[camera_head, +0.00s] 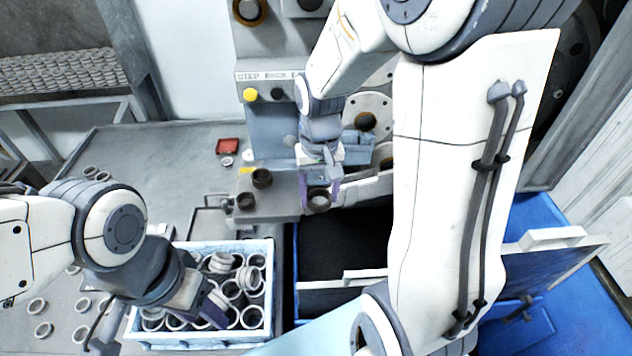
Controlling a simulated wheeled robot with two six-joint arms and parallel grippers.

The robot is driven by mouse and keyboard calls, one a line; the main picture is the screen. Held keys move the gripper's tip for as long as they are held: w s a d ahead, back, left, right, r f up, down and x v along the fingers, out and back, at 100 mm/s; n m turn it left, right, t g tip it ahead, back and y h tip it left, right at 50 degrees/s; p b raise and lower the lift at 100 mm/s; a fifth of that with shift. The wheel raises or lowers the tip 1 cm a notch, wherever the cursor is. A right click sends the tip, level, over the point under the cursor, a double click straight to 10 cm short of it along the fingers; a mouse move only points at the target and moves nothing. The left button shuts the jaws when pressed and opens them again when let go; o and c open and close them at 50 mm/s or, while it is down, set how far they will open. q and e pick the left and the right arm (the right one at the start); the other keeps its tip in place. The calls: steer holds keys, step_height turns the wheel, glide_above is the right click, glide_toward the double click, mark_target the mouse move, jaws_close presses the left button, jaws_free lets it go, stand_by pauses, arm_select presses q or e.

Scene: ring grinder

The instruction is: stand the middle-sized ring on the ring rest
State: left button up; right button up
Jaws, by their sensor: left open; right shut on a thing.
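My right gripper (320,190) is shut on a dark brown ring (319,201), held in front of the grinder's ledge. I cannot tell from its size alone that this is the middle-sized ring, or whether it touches anything below. Two more dark rings are to its left: an upper ring (262,178) and a lower ring (246,201) at the ledge (275,207). I cannot clearly make out which part is the ring rest. My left gripper (207,309) is open, low over the crate (195,338) of pale rings; its fingertips are partly hidden.
The grinder (268,125) with a yellow button stands behind the ledge. A dark open bin (335,245) lies below the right gripper. Several pale rings are loose on the grey table (160,165) at left. A blue container (530,325) is at right.

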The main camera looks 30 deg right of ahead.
steer(key=s+a, duration=0.3)
steer(key=s, duration=0.4)
steer(key=shift+s+a+p, duration=0.2)
steer(key=shift+s+p, duration=0.1)
steer(key=shift+s, duration=0.1)
